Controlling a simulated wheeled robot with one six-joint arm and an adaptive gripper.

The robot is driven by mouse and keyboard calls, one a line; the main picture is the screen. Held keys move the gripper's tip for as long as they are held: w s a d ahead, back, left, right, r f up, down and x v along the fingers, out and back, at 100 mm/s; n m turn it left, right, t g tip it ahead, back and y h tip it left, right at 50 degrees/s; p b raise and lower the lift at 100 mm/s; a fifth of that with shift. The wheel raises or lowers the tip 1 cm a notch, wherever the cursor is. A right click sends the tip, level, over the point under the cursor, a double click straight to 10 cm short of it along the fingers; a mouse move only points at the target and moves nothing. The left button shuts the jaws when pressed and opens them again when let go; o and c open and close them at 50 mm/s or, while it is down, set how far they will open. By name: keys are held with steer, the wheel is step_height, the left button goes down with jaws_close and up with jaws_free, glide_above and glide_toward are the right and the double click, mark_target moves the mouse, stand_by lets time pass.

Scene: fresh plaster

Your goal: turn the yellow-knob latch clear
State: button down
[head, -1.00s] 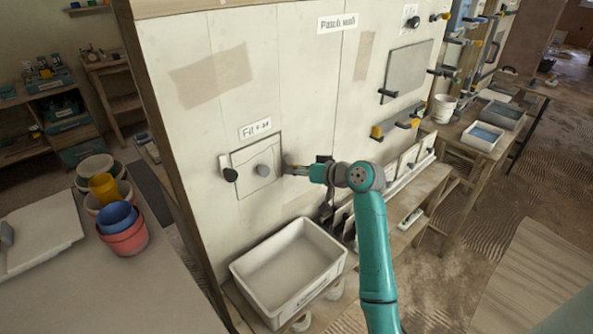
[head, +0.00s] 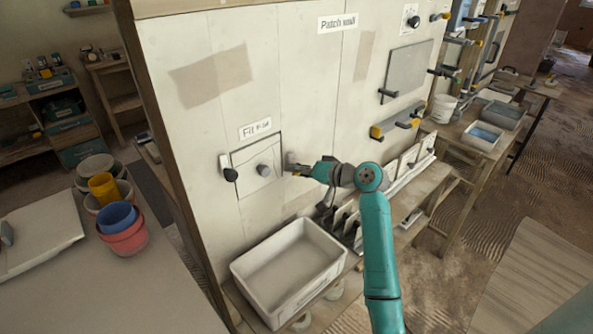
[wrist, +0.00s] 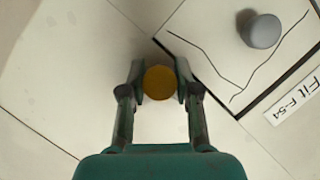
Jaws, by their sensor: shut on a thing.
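The yellow knob (wrist: 159,83) of the latch sits between my gripper's two fingers in the wrist view. My gripper (wrist: 158,88) is shut on it, one finger on each side. In the head view my gripper (head: 296,169) is at the wall, just right of the square panel (head: 258,185); the fingers mostly hide the knob there. The panel has a grey round knob (head: 264,171) in its middle, also in the wrist view (wrist: 260,30). A black-knobbed latch (head: 230,174) is at the panel's left edge. The latch's bar under the yellow knob is hidden.
A label (head: 255,128) is above the panel. An empty white tub (head: 290,268) stands below it. Upright plates stand on a shelf right of the tub. More latches and a grey panel (head: 407,70) are farther right on the wall. Nested pots (head: 118,215) stand at left.

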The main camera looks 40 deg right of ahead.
steer(key=shift+d+r, duration=0.15)
steer(key=shift+r, duration=0.05)
steer(key=c, duration=0.8)
jaws_free()
steer(key=shift+f, duration=0.1)
steer(key=v, duration=1.2)
